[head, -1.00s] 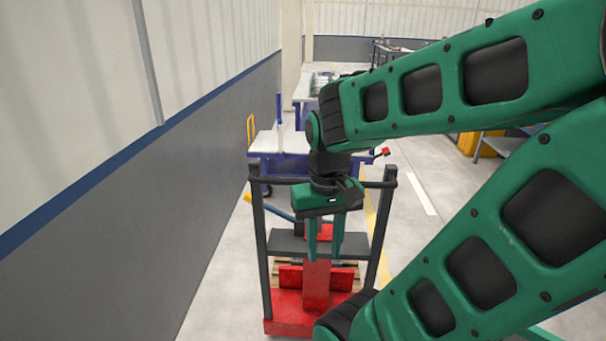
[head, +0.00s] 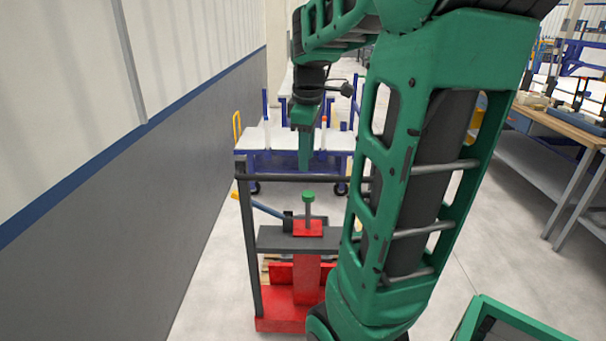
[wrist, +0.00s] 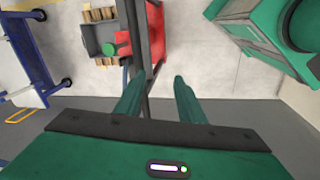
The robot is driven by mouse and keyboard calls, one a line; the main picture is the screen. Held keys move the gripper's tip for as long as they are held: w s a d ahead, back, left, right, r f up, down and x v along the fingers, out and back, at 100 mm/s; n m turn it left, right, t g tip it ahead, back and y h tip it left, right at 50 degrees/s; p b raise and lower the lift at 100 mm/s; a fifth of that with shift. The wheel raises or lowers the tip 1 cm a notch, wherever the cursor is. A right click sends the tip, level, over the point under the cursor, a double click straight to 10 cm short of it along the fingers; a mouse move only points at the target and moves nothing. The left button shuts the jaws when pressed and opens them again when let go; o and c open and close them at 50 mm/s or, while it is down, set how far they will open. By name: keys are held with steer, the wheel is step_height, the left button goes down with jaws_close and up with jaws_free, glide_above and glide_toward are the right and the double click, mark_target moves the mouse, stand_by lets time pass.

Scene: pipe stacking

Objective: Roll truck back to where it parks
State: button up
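The truck is a red and dark grey wheeled lift with a red base (head: 282,318), a grey shelf (head: 277,240) and a dark upright frame with a top crossbar (head: 265,178). A lever with a green knob (head: 308,196) rises from its middle. My gripper (head: 305,168) is pointed down at the crossbar. In the wrist view its two fingers (wrist: 160,80) are apart, with nothing clamped between them. The dark crossbar (wrist: 141,45) runs close to the left finger there; I cannot tell whether they touch. My arm hides the truck's right side in the head view.
A grey wall (head: 150,200) runs along the left. A blue and white cart (head: 255,140) stands beyond the truck, with a yellow handle (head: 237,127). A wooden-topped workbench (head: 560,125) is at the right. Bare floor (head: 205,290) shows between wall and truck.

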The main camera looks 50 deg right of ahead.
mark_target(306, 177)
steer(key=w+d+r+n, duration=0.1)
steer(key=w+d+n, duration=0.2)
steer(key=f, duration=0.3)
steer(key=d+f, duration=0.1)
steer(key=f, duration=0.2)
steer(key=w+d+f, duration=0.1)
steer(key=f, duration=0.3)
jaws_close()
steer(key=shift+a, duration=0.15)
stand_by(1.2)
